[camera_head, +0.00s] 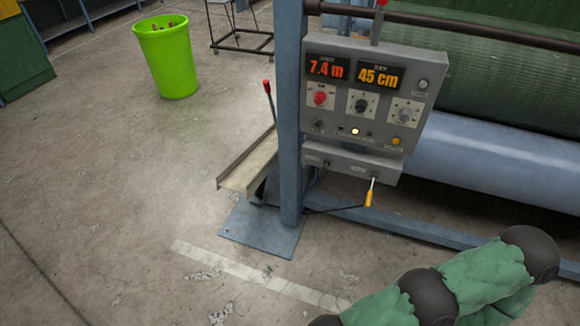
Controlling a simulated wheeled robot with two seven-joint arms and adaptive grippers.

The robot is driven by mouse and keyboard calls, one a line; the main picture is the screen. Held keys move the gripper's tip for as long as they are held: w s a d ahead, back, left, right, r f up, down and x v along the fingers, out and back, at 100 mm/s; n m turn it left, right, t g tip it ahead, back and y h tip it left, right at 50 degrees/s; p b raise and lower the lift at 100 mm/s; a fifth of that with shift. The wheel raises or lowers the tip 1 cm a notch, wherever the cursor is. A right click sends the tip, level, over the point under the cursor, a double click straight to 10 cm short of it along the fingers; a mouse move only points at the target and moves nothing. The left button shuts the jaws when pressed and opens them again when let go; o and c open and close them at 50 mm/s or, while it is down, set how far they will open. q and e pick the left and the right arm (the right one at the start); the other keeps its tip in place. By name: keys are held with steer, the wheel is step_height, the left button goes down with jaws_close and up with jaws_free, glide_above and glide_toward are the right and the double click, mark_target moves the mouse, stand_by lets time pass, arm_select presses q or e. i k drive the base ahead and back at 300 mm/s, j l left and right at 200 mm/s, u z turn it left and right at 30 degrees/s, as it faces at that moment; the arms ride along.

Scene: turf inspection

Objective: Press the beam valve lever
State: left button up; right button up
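A thin lever with a red knob (266,88) stands nearly upright just left of the blue post. A second red-tipped lever (376,22) rises from the top of the grey control panel (391,62) and is cut by the top edge. A yellow-handled piece on a thin metal shaft (369,196) hangs below the panel's lower box. I cannot tell which of these is the beam valve lever. My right arm, green-sleeved with dark joints, reaches in at the bottom right, well below the panel. Neither of my grippers shows.
The panel has two lit displays, 7.4 m and 45 cm, with several knobs. A blue post (290,120) stands on a floor plate (262,230). A tan channel (247,162) juts out left. Green and pale rolls lie right. A green bin (167,60) stands behind; the left floor is clear.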

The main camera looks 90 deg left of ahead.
mark_target(321, 172)
steer(key=u, duration=2.9)
